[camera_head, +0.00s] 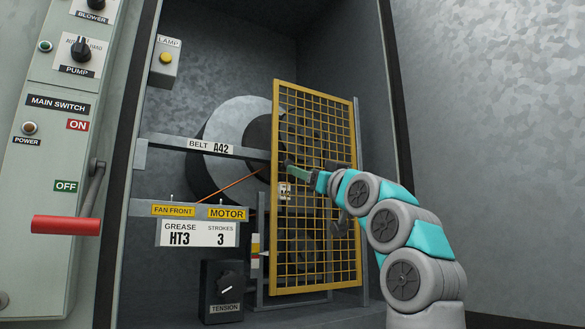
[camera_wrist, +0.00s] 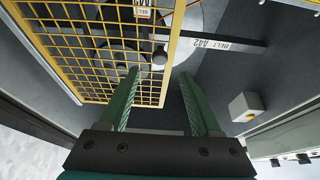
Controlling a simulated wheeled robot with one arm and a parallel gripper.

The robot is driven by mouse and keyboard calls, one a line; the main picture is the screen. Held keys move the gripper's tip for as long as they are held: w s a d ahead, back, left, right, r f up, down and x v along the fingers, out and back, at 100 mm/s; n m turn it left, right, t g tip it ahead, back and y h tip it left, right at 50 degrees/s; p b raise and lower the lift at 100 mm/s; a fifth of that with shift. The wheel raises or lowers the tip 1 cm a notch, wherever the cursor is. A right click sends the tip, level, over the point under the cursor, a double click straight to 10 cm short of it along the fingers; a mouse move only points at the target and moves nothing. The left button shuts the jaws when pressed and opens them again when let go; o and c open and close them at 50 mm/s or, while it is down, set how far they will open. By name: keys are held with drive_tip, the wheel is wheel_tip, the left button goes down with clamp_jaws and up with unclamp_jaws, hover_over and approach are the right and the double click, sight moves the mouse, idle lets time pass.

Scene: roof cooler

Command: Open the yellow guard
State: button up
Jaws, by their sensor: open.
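The yellow guard (camera_head: 316,262) is an upright mesh panel in a yellow frame, standing in front of the fan and belt parts in the cabinet. Its right side is by a grey post (camera_head: 358,190). The guard also fills the upper left of the wrist view (camera_wrist: 166,75). My gripper (camera_head: 288,167) is at the guard's left edge, at mid-height. In the wrist view my gripper (camera_wrist: 160,73) is open and empty: one finger overlaps the mesh, the other lies past the frame edge. I cannot tell whether a finger touches the guard.
A grey bar labelled BELT A42 (camera_head: 200,146) crosses left of the guard. A grease label plate (camera_head: 198,234) and a black TENSION box (camera_head: 222,291) sit lower. The lamp box (camera_head: 165,62) is upper left. A red-handled main switch (camera_head: 66,225) is at far left.

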drive_tip(key=p+x, duration=0.4)
drive_tip(key=x, duration=0.3)
drive_tip(key=shift+w+f, duration=0.1)
drive_tip(key=shift+c, duration=0.2)
clamp_jaws()
idle(0.4)
idle(1.0)
